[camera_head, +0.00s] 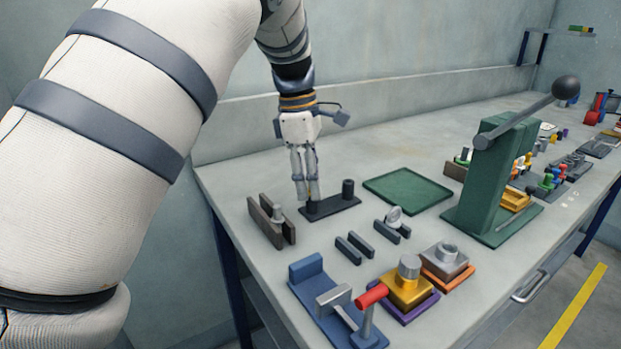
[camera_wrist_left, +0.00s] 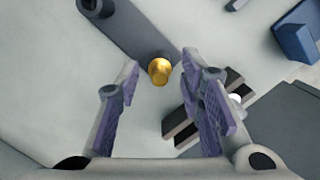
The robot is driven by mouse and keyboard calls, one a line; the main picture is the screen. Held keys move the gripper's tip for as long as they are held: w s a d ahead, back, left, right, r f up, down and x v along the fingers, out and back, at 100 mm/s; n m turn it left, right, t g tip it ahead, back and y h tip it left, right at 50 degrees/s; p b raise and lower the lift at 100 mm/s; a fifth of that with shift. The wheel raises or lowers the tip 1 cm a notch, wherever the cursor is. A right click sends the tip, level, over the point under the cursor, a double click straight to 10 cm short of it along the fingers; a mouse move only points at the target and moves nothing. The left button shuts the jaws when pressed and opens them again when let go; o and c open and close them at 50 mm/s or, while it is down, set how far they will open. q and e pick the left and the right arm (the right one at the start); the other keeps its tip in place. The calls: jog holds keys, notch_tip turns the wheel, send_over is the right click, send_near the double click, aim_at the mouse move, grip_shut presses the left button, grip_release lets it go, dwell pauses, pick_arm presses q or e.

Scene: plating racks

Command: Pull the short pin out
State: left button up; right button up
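A short gold pin (camera_wrist_left: 160,70) stands at one end of a dark bar-shaped base (camera_wrist_left: 135,30) in the left wrist view. In the head view, the dark base (camera_head: 335,208) lies near the table's back left, with a black post (camera_head: 348,188) at its right end. My left gripper (camera_head: 305,192) points down over the base's left end; its fingers mostly hide the gold pin there. In the left wrist view, my left gripper (camera_wrist_left: 160,72) is open, with one purple-padded finger on each side of the pin. My right gripper is not in view.
A green tray (camera_head: 407,189) lies to the right. Dark bars (camera_head: 354,246), a blue fixture (camera_head: 322,298) and a tall green press (camera_head: 492,180) stand nearer or farther right.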

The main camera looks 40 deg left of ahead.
pick_arm(q)
grip_shut()
dwell(0.3)
jog(key=shift+r+n+t+p, duration=0.15)
jog(key=shift+r+n, duration=0.05)
jog(key=shift+n, duration=0.65)
jog(key=shift+r+n+t+p, duration=0.15)
jog(key=shift+n, duration=0.7)
jog(key=shift+r, duration=2.15)
